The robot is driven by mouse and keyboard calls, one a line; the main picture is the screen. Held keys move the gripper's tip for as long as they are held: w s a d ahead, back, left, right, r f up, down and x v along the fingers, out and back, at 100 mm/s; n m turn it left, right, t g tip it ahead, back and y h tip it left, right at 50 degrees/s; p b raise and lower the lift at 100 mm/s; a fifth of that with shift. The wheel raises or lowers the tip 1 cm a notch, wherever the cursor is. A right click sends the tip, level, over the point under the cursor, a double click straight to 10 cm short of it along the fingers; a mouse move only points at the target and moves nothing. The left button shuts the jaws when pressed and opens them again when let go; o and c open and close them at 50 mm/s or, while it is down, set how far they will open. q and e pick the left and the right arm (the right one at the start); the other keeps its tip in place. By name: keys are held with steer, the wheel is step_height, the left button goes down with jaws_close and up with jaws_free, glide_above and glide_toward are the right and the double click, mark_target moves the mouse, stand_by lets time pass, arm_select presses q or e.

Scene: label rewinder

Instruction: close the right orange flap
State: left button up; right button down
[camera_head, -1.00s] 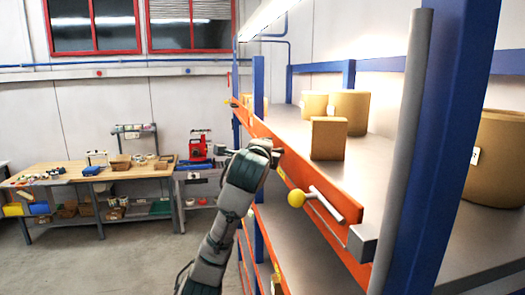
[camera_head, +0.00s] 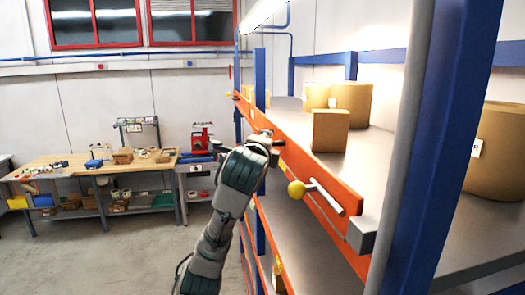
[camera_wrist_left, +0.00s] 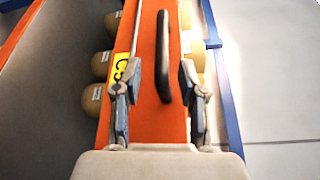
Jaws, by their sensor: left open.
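A long orange flap (camera_head: 322,179) runs along the front edge of the shelf in the head view. A lever with a yellow ball (camera_head: 297,189) sits on its near part. My left arm reaches up beside the flap, and the arm largely hides its gripper there. In the left wrist view the left gripper (camera_wrist_left: 160,88) is open. Its two fingers lie to either side of an orange panel (camera_wrist_left: 150,110) with a dark bar handle (camera_wrist_left: 163,55) in the gap between them, not clasped. I cannot tell whether the fingers touch the panel. My right gripper is not in view.
Cardboard boxes (camera_head: 330,131) stand on the upper shelf. A blue post (camera_head: 440,150) and grey pole rise close on the right. A yellow label (camera_wrist_left: 124,68) is on the panel in the wrist view. A workbench (camera_head: 95,170) stands at the far left, with open floor before it.

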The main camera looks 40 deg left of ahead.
arm_select(q)
steer(key=v, duration=0.7)
steer(key=shift+d, duration=0.3)
steer(key=shift+a+f, duration=0.1)
steer(key=shift+f, duration=0.05)
